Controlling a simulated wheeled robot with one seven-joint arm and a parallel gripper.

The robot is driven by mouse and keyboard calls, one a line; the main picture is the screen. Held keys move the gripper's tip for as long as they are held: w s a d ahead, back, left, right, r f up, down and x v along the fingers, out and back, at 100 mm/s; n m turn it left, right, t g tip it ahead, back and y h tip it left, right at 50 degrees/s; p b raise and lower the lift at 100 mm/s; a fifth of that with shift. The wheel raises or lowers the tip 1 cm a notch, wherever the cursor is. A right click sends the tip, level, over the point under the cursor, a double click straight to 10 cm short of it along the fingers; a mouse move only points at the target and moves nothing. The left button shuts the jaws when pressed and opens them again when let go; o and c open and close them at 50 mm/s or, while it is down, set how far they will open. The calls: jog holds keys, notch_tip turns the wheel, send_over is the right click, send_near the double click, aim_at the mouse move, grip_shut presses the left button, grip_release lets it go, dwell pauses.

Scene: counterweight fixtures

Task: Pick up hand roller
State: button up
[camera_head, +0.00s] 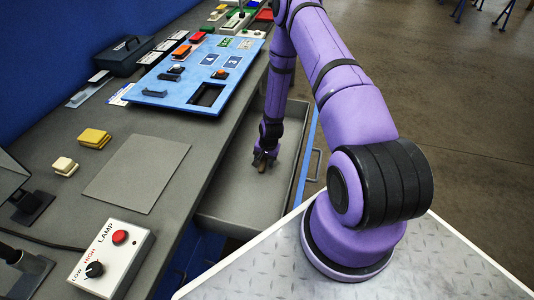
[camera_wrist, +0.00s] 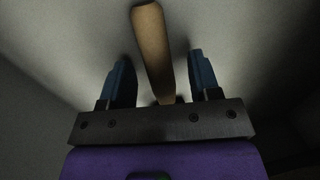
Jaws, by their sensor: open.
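The hand roller (camera_wrist: 152,45) shows in the wrist view as a brown wooden handle lying between the two blue fingers of my gripper (camera_wrist: 161,75). Its near end is hidden behind the dark gripper body. A clear gap shows between the handle and each finger. In the head view my gripper (camera_head: 263,162) is low inside the open drawer (camera_head: 235,192), pointing down. A small brown bit of the roller (camera_head: 261,168) shows at the fingertips; the rest of it is hidden there. My gripper is open.
The drawer's walls and handle (camera_head: 311,164) stand to the right of my gripper. The grey workbench (camera_head: 110,205) is at left, with a blue panel (camera_head: 200,70), yellow blocks (camera_head: 93,138), a grey mat (camera_head: 137,172) and a lamp control box (camera_head: 112,258). The drawer floor near my gripper looks clear.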

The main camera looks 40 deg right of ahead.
aim_at(264, 159)
jog(key=shift+f, duration=0.15)
jog(key=c, duration=1)
jog(key=shift+r, duration=5)
jog(key=shift+o, duration=1)
jog(key=shift+c, duration=1.1)
